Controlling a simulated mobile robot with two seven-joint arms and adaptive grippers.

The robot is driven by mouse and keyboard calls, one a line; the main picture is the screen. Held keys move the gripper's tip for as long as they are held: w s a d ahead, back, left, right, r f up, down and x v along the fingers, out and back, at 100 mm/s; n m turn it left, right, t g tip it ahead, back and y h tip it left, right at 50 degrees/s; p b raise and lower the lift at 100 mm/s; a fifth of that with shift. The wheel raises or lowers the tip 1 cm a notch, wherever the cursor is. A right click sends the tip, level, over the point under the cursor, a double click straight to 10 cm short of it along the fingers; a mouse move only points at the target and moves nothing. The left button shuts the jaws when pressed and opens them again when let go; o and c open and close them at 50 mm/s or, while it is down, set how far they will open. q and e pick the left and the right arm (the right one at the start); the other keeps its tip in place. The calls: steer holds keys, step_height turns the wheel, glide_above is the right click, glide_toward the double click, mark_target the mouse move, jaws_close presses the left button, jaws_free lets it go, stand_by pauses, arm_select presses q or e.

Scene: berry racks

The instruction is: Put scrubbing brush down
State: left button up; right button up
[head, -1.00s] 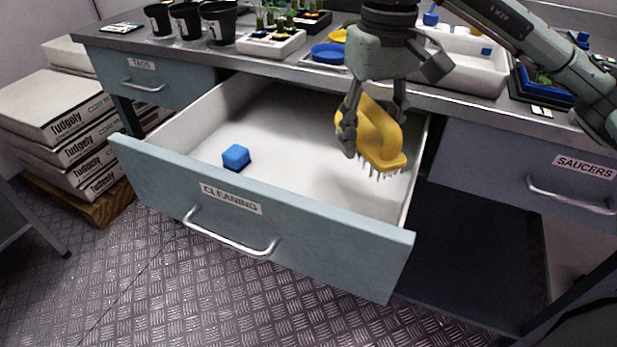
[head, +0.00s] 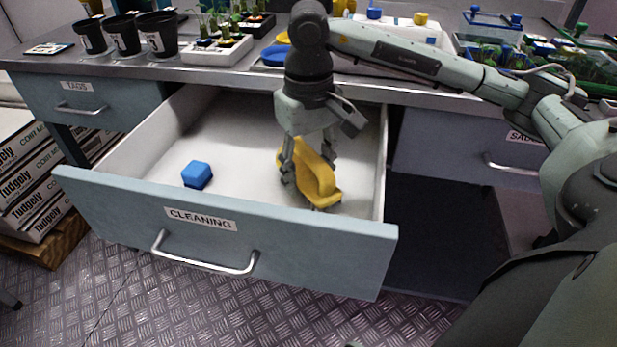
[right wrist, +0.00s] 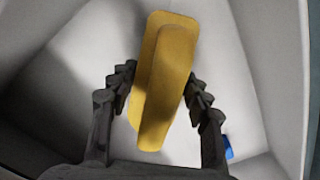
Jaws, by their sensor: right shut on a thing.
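The yellow scrubbing brush (head: 318,178) is in my right gripper (head: 308,172), low inside the open drawer labelled CLEANING (head: 230,255). The brush is bristles down, and its bristles are close to the drawer floor; I cannot tell whether they touch. In the right wrist view, the brush (right wrist: 165,80) sits between the two dark fingers of the right gripper (right wrist: 158,95), which are shut on its handle. A blue block (head: 197,175) lies on the drawer floor to the left of the brush. My left gripper is out of view.
The drawer's right wall (head: 381,165) is close beside the brush. Free white floor lies between the block and the brush. Black pots (head: 122,36), a white seedling rack (head: 217,48) and trays stand on the bench above. Cartons (head: 35,175) are stacked at left.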

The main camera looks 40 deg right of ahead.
steer(key=shift+f, duration=0.75)
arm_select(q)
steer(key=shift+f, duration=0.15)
arm_select(e)
steer(key=shift+f, duration=0.1)
steer(key=o, duration=1)
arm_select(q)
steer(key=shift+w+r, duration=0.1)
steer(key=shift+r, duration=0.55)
